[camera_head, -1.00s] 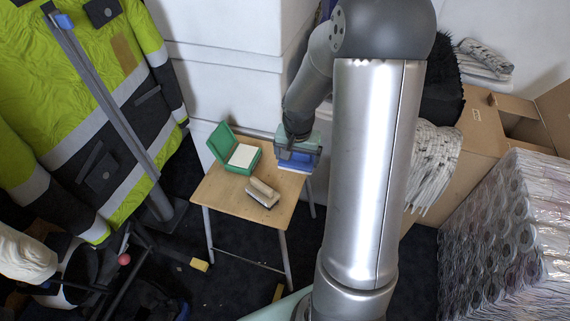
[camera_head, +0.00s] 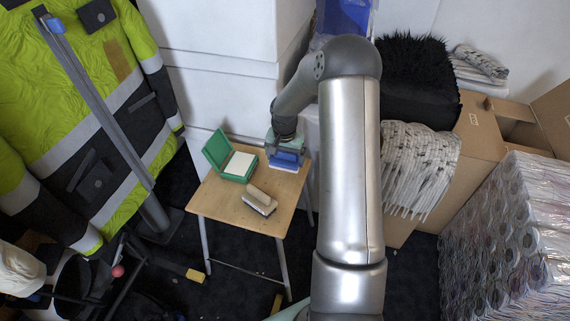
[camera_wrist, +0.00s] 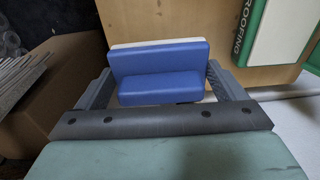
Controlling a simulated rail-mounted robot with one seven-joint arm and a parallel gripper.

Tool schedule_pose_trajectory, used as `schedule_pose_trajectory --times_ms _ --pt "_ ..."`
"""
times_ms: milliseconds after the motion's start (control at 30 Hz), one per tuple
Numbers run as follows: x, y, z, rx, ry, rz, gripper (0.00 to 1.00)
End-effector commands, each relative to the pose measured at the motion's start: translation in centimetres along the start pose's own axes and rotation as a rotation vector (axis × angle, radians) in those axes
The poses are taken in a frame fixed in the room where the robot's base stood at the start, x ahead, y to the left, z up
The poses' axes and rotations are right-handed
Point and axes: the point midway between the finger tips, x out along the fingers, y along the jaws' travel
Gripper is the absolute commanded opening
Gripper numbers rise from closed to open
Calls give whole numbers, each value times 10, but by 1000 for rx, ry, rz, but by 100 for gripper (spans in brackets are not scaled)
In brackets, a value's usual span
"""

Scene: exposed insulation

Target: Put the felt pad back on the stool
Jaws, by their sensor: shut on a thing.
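The felt pad (camera_head: 287,160), a blue block with a raised blue grip and a thin white layer beneath, is at the back right corner of the wooden stool (camera_head: 222,201). My gripper (camera_head: 286,148) comes down from above and is shut on the pad. In the wrist view, the pad (camera_wrist: 160,62) sits between the two grey fingers (camera_wrist: 160,88), its white edge showing along the far side. The stool top (camera_wrist: 150,20) lies beneath and beyond it. I cannot tell whether the white underside touches the wood.
On the stool, an open green box (camera_head: 218,152) with a white face stands left of the pad, and a beige-handled brush (camera_head: 260,199) lies in front. A hi-vis jacket (camera_head: 60,120) hangs at left. Cardboard boxes (camera_head: 470,150) and wrapped rolls (camera_head: 500,235) stand at right.

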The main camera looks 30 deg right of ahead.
Motion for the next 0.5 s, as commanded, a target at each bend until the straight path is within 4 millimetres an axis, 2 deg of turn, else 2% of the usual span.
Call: schedule_pose_trajectory --times_ms 267,500 --pt "35 -2 -1 -1 -3 1 69" --pt "36 -2 -1 0 0 0 69"
